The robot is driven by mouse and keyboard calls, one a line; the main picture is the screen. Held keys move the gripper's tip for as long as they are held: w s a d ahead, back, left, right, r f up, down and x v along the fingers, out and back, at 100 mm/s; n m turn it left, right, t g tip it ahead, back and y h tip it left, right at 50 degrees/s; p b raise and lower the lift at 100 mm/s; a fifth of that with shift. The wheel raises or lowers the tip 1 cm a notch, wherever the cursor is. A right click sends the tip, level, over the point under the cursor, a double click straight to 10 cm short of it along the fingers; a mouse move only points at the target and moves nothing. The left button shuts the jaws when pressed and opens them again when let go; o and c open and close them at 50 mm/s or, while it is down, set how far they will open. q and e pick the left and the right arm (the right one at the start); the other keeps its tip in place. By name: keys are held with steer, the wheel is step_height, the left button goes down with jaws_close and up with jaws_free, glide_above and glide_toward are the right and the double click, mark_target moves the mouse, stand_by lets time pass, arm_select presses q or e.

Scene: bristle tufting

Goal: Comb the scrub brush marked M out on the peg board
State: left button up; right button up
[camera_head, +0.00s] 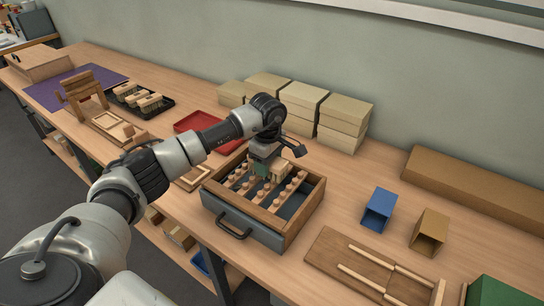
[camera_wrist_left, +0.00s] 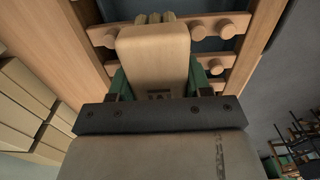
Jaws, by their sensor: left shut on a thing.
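My left gripper (camera_head: 267,170) is shut on a pale wooden scrub brush (camera_head: 281,172) over the peg board (camera_head: 296,180). In the left wrist view, the brush block (camera_wrist_left: 155,55) sits between the green fingers of the gripper (camera_wrist_left: 160,82), with pale tufts at its far end by the pegs (camera_wrist_left: 197,32). A small dark mark shows on the block, but I cannot read it. The peg board has rows of round wooden pegs inside a wooden frame with a dark handle. Whether the tufts touch the pegs is unclear. My right gripper is not in view.
A black tray (camera_head: 156,112) with several wooden blocks and a red tray (camera_head: 186,123) stand to the left. Stacked boxes (camera_head: 342,120) stand behind. A blue holder (camera_head: 378,209), a brown holder (camera_head: 429,233) and a board with rails (camera_head: 330,246) are at the right.

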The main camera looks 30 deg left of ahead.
arm_select(q)
steer(key=shift+s+a+f+p, duration=0.1)
steer(key=shift+s+p, duration=0.25)
steer(key=shift+s, duration=0.95)
steer(key=shift+s+a+f+p, duration=0.1)
steer(key=shift+s+p, duration=0.25)
steer(key=shift+s, duration=0.95)
steer(key=w+b, duration=0.2)
steer(key=w, duration=0.1)
steer(key=shift+d, duration=0.2)
steer(key=shift+w+r+b, duration=0.15)
steer(key=shift+w+b, duration=0.2)
steer(key=shift+w, duration=0.45)
steer(key=shift+w+r+b, duration=0.15)
steer(key=shift+w+b, duration=0.2)
steer(key=shift+w, duration=0.4)
steer(key=shift+s+p, duration=0.7)
steer(key=shift+s, duration=2.35)
steer(key=shift+w+b, duration=1.8)
steer(key=shift+w, duration=2.2)
step_height(320, 180, up, 6)
steer(key=p, duration=0.4)
steer(key=shift+d, duration=0.15)
